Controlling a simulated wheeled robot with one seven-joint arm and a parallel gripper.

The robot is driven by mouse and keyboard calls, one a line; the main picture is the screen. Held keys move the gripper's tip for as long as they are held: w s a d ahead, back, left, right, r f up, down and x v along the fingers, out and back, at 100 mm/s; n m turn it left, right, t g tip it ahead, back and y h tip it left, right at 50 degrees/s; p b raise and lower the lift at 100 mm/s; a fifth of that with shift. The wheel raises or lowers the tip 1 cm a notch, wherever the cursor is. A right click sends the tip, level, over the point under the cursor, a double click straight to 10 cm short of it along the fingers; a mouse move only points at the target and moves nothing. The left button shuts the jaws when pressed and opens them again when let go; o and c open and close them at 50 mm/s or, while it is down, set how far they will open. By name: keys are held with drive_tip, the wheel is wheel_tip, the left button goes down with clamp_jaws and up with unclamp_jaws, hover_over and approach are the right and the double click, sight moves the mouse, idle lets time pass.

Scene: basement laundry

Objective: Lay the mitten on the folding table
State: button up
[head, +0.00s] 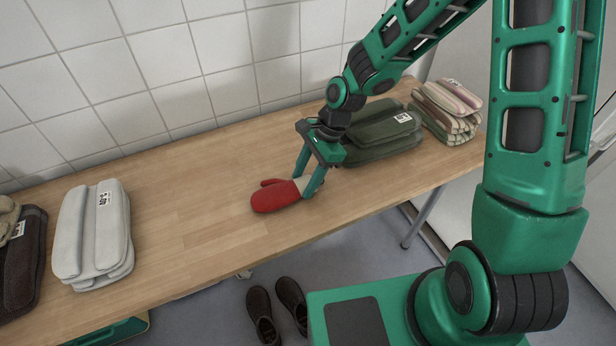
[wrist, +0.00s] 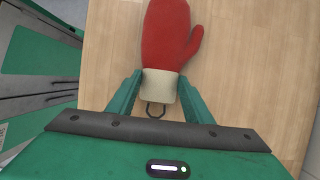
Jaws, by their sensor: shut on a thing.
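The mitten (head: 276,196) is red with a cream cuff. In the head view it is low over the folding table (head: 190,230), near the middle of its wooden top; I cannot tell for sure whether it touches. My gripper (head: 304,186) points down at the cuff end and is shut on the cuff. In the wrist view the mitten (wrist: 166,35) extends away from the fingers, thumb to the right, with its far tip cut off. The cuff (wrist: 159,85) sits between the two fingers, and a dark loop hangs from it.
Dark green folded cloth (head: 383,138) lies just behind my gripper, with striped folded cloth (head: 447,110) farther right. White folded cloth (head: 93,235) and dark brown cloth (head: 22,265) lie at the left. Bare wood lies between. Dark shoes (head: 276,308) stand on the floor.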

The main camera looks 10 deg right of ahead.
drive_tip(key=o, duration=1.2)
drive_tip(key=shift+f, duration=0.1)
drive_tip(key=v, duration=1.2)
